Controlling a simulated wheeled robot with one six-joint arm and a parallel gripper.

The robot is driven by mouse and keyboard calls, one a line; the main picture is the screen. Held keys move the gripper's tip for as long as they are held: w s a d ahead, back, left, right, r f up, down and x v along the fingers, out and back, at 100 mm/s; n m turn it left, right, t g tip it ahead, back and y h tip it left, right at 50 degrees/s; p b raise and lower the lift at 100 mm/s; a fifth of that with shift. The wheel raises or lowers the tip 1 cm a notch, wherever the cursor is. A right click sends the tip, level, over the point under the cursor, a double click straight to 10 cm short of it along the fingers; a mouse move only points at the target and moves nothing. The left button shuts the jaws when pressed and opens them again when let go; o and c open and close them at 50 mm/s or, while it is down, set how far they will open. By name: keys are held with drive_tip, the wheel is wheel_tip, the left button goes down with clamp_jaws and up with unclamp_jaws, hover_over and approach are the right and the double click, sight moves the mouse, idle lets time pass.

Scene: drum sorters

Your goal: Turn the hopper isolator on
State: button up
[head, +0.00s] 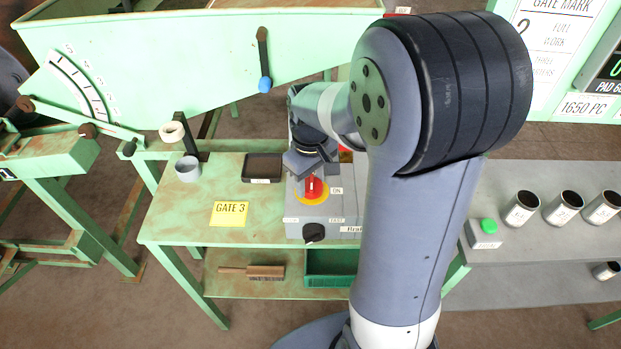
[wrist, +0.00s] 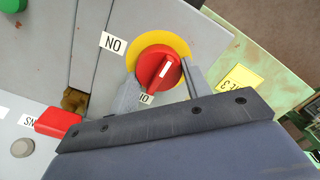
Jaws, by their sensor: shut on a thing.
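The hopper isolator is a red rotary handle (head: 314,188) on a yellow disc (head: 313,201), mounted on a grey box on the green table. In the wrist view the red handle (wrist: 158,70) has a white line that slants toward the upper right of the picture. The ON label (wrist: 113,43) lies left of the yellow disc (wrist: 203,45). Another label (wrist: 145,99) at the disc's lower edge is partly covered. My gripper (head: 310,179) reaches down over the isolator and is shut on the handle, with one finger on each side.
A black knob (head: 314,233) sits on the same box's front. In the wrist view a red block (wrist: 57,122) lies near my gripper. A black tray (head: 263,167), a grey cup (head: 188,169) and a yellow GATE 3 sign (head: 229,213) occupy the table to the left.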

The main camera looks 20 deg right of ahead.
drive_tip(key=m, duration=0.3)
drive_tip(key=shift+m, duration=0.4)
drive_tip(key=m, duration=0.4)
drive_tip(key=shift+d+m, duration=0.1)
drive_tip(key=shift+m, duration=0.2)
drive_tip(key=m, duration=0.3)
drive_tip(key=shift+d+m, duration=0.1)
drive_tip(key=shift+m, duration=0.2)
drive_tip(key=shift+m+b, duration=0.3)
drive_tip(key=shift+m, duration=1.6)
drive_tip(key=o, duration=1)
